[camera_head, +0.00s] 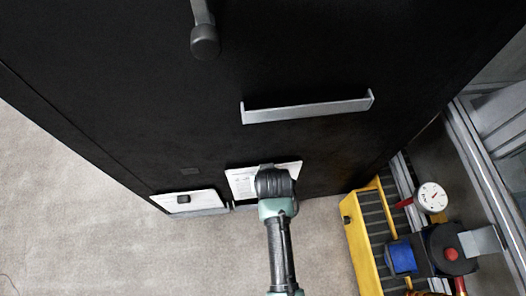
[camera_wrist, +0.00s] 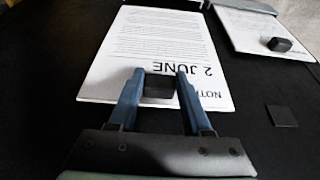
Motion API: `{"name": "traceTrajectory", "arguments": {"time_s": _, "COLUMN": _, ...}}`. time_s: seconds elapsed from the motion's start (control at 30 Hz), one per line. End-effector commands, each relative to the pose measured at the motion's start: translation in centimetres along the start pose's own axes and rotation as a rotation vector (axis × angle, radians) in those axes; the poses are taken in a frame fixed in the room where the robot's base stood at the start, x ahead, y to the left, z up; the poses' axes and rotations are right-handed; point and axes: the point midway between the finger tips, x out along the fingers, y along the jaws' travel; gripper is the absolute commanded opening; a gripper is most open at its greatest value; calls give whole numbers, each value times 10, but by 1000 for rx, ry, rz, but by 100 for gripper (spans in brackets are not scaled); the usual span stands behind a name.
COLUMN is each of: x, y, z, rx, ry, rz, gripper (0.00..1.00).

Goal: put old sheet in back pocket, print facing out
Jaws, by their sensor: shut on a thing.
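A white printed sheet (camera_head: 243,182) lies against the black panel, print facing out. In the wrist view the sheet (camera_wrist: 150,50) reads "2 JUNE" in large upside-down letters, with smaller text above. My gripper (camera_wrist: 160,77) is shut on a small black block (camera_wrist: 158,87) at the sheet's heading edge. I cannot tell whether the block touches the sheet. A second white sheet (camera_head: 205,197) is beside it, at left in the head view, with a black block (camera_head: 183,198) on it; it also shows in the wrist view (camera_wrist: 250,28). My gripper (camera_head: 275,172) hides part of the first sheet in the head view.
A grey metal ledge (camera_head: 308,109) is on the panel, and grey holder edges (camera_head: 207,212) show by the second sheet. A dark square (camera_wrist: 282,116) is on the panel. A yellow case (camera_head: 360,245), a gauge (camera_head: 432,197) and a red-buttoned device (camera_head: 450,254) stand at right.

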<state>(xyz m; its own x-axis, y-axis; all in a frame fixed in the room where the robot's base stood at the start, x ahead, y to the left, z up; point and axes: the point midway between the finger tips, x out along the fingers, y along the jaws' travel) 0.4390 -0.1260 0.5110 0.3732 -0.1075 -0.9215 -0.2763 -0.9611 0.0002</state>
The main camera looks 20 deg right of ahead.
Motion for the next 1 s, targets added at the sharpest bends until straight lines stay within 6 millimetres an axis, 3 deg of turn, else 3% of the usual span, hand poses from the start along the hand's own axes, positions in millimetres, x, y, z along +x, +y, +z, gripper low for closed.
{"name": "traceTrajectory", "arguments": {"time_s": 0.33, "x": -2, "y": 0, "z": -1, "rx": -1, "ry": 0, "rz": 0, "gripper": 0}}
{"name": "traceTrajectory", "arguments": {"time_s": 1.0, "x": 52, "y": 0, "z": 22, "rx": -1, "ry": 1, "rz": 0, "gripper": 0}}
